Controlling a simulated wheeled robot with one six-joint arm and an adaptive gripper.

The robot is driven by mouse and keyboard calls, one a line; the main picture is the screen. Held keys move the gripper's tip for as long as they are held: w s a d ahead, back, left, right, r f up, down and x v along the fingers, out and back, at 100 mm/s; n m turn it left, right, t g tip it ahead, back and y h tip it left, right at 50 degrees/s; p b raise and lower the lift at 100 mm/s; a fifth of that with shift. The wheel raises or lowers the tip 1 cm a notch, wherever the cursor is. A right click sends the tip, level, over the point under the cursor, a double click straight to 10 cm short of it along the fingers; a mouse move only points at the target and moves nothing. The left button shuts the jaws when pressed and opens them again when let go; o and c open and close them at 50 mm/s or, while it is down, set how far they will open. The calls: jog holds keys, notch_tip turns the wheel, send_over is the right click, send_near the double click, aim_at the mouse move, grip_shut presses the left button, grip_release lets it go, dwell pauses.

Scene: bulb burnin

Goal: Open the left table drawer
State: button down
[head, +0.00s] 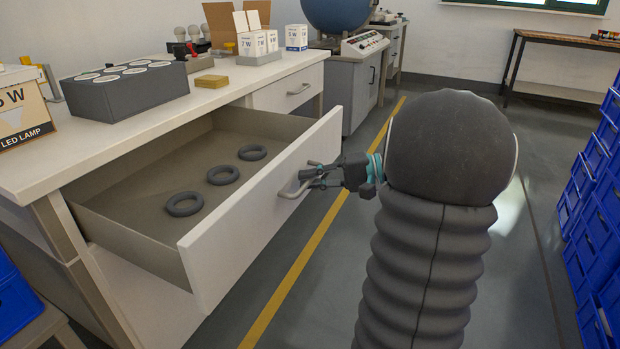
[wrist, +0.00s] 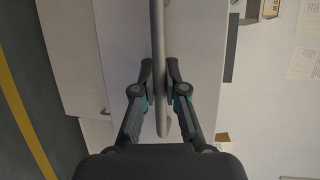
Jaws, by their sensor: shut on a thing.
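The left table drawer (head: 262,218) is pulled far out from the white table in the head view. Three dark rings lie in it, one of them near its front (head: 184,204). Its metal bar handle (head: 291,191) is on the white front panel. My gripper (head: 318,176) is at the handle, with its fingers around the bar. In the wrist view the bar (wrist: 160,75) runs between the two fingers of my gripper (wrist: 160,75), which are shut on it. The exact finger contact is partly hidden in the head view.
On the white tabletop (head: 130,133) stand a grey block with round sockets (head: 125,88), bulb boxes (head: 258,42) and a lamp carton (head: 22,112). A second drawer (head: 288,90) beyond is closed. Blue bins (head: 592,200) stand at the right. The grey floor between is clear.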

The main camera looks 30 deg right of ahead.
dwell(0.3)
jog(key=c, duration=1.2)
grip_release()
jog(key=v, duration=1.2)
